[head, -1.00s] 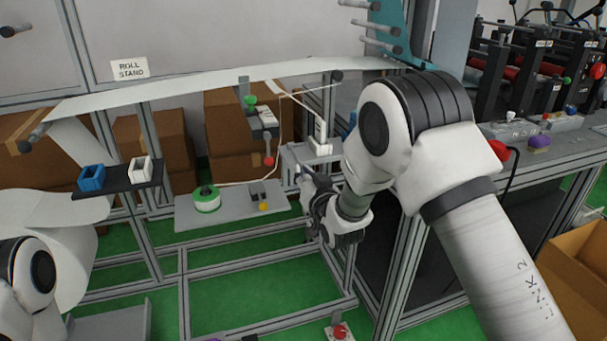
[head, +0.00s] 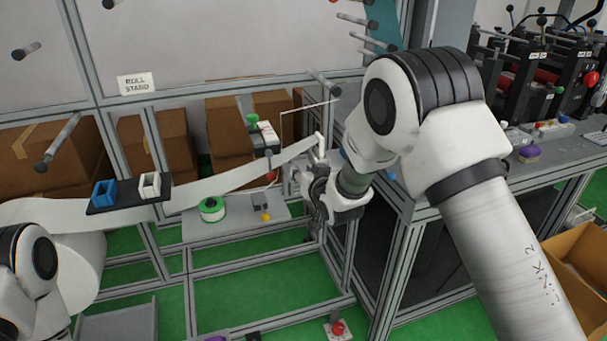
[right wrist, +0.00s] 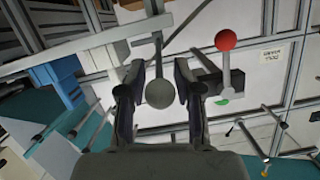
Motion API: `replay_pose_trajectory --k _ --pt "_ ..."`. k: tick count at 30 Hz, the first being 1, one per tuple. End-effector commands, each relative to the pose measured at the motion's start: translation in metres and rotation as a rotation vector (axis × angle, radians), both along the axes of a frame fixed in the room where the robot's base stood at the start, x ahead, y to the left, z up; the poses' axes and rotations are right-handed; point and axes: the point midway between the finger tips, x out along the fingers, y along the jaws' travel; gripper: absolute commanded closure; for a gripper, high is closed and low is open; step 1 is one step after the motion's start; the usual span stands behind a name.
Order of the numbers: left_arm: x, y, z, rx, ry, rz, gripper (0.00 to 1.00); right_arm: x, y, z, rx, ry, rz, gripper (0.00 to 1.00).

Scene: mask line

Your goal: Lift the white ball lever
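The ball lever shows in the right wrist view as a pale grey ball (right wrist: 158,94) on a thin rod. My right gripper (right wrist: 158,88) is open, with one finger on each side of the ball; narrow gaps seem to show between ball and fingers. In the head view my right gripper (head: 312,180) is at the front right of the roll stand, and it mostly hides the lever. My left arm shows at the lower left, but its gripper is out of the picture.
A red ball lever (right wrist: 226,40) stands beside the right gripper. The white web (head: 225,182) hangs low across the stand. A shelf holds blue (head: 104,193) and white (head: 150,186) holders. A green-and-white tape roll (head: 212,208) lies on a lower plate.

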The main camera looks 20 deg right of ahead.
Motion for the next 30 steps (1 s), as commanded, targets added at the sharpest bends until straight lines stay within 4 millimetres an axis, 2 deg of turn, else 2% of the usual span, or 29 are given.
replay_pose_trajectory --k 7,10,14,22,25,30 --pt "0.000 0.000 0.000 0.000 0.000 0.000 0.60 -0.001 0.000 -0.001 0.000 0.002 0.000 0.67" --pt "0.000 0.000 0.000 0.000 0.000 0.000 0.60 -0.007 0.000 0.001 0.000 0.002 0.000 0.67" --pt "0.000 0.000 0.000 0.000 0.000 0.000 0.60 -0.031 -0.002 0.008 -0.001 0.003 0.000 0.67" --pt "0.000 0.000 0.000 0.000 0.000 0.000 0.60 -0.096 -0.007 0.025 0.000 0.002 -0.001 0.67" --pt "0.000 0.000 0.000 0.000 0.000 0.000 0.60 -0.110 -0.008 0.029 0.000 0.001 -0.001 0.67" --pt "0.000 0.000 0.000 0.000 0.000 0.000 0.60 -0.117 -0.009 0.031 0.001 0.002 -0.001 0.67"
